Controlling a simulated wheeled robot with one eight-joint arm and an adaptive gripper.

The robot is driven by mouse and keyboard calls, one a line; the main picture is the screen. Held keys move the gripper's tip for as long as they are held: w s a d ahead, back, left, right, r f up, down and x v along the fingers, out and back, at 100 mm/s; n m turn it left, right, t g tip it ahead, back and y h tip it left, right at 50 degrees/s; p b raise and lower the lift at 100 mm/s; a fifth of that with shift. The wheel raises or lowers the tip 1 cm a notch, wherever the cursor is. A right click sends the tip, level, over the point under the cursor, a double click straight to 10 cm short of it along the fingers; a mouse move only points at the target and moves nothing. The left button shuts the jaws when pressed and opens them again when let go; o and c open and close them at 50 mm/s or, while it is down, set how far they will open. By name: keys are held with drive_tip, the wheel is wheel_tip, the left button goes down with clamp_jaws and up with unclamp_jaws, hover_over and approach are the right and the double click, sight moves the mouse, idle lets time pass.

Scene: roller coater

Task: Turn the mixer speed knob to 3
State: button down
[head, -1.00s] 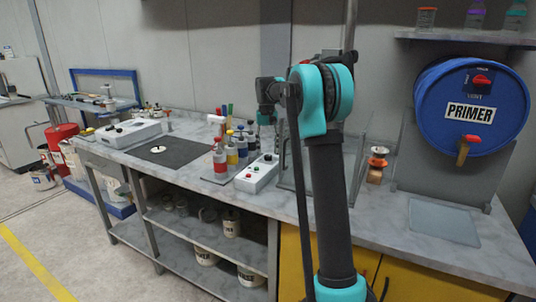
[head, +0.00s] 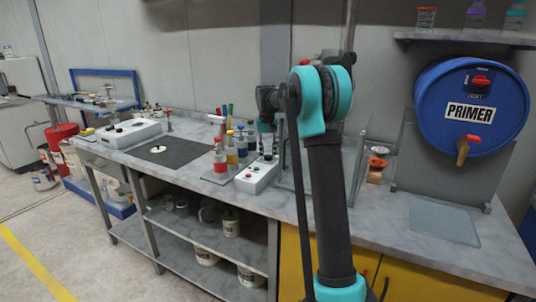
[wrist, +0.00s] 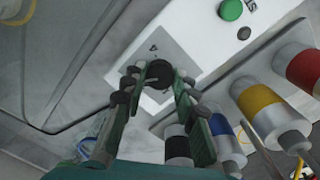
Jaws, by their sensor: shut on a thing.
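The mixer's white control box (head: 256,177) stands on the marble bench, with its buttons on top. In the wrist view the box (wrist: 205,35) carries a round black knob (wrist: 158,72) on a grey dial plate (wrist: 152,47). My gripper (wrist: 158,78) has its two fingers on either side of this knob and is shut on it. The knob's position and the dial marks are too small to read. In the head view my arm comes down to the far end of the box, and the knob and fingertips cannot be made out.
A green button (wrist: 231,10) and a small black button sit on the box beside the knob. Colored bottles (wrist: 265,102) stand close along its side. A clear-walled enclosure (head: 350,160) stands right of the box. A blue primer drum (head: 430,105) is farther right.

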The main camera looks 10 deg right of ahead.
drive_tip(key=shift+m, duration=2.4)
drive_tip(key=c, duration=1.2)
unclamp_jaws()
drive_tip(key=r, duration=1.2)
drive_tip(key=shift+w+a, duration=0.1)
drive_tip(key=shift+a, duration=0.1)
